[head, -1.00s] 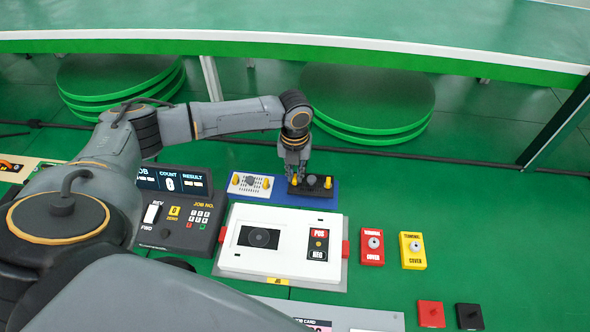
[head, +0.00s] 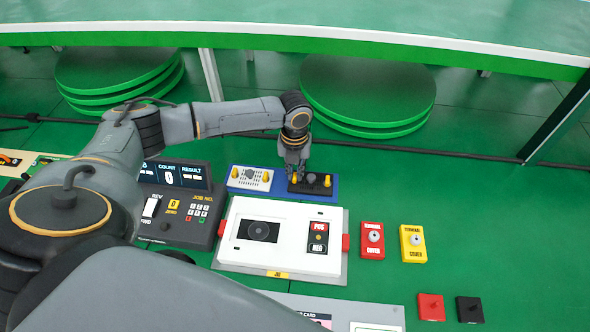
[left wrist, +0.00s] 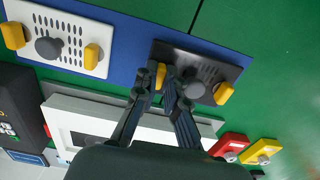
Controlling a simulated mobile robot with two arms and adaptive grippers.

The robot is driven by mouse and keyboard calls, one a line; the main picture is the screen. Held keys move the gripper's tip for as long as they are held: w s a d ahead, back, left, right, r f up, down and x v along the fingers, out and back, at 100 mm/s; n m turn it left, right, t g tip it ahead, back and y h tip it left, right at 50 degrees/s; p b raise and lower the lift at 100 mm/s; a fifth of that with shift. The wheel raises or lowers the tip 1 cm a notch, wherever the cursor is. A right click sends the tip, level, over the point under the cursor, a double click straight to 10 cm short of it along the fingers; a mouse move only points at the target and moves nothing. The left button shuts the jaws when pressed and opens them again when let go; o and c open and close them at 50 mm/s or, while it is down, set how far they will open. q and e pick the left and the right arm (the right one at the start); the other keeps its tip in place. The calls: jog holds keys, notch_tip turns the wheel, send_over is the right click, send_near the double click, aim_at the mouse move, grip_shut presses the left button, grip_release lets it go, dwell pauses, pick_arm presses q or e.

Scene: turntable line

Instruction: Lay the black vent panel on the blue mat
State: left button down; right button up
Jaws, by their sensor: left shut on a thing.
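The black vent panel (head: 322,189) lies over the right end of the blue mat (head: 279,192). It has a dark round knob in its middle and a yellow tab at each end. It also shows in the left wrist view (left wrist: 188,54), looking flat and level over the mat; I cannot tell whether a small gap is under it. My left gripper (head: 295,178) is shut on the panel's left yellow tab. Its fingers (left wrist: 163,78) hide part of that tab and the panel's near edge. My right gripper is not in view.
A white vent panel (head: 250,179) lies on the mat's left end. In front stand a white device (head: 282,238) and a dark control box (head: 178,216). Red (head: 371,241) and yellow (head: 413,243) terminal covers lie to the right. Green floor is free right of the mat.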

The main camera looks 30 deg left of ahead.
pick_arm(q)
jog(key=shift+f, duration=0.45)
jog(key=c, duration=1.3)
grip_release()
jog(key=shift+c, duration=0.2)
jog(key=o, duration=0.4)
jog(key=shift+r, duration=0.15)
jog(key=shift+r+p, duration=3.65)
jog(key=shift+p, duration=0.2)
jog(key=shift+f, duration=0.1)
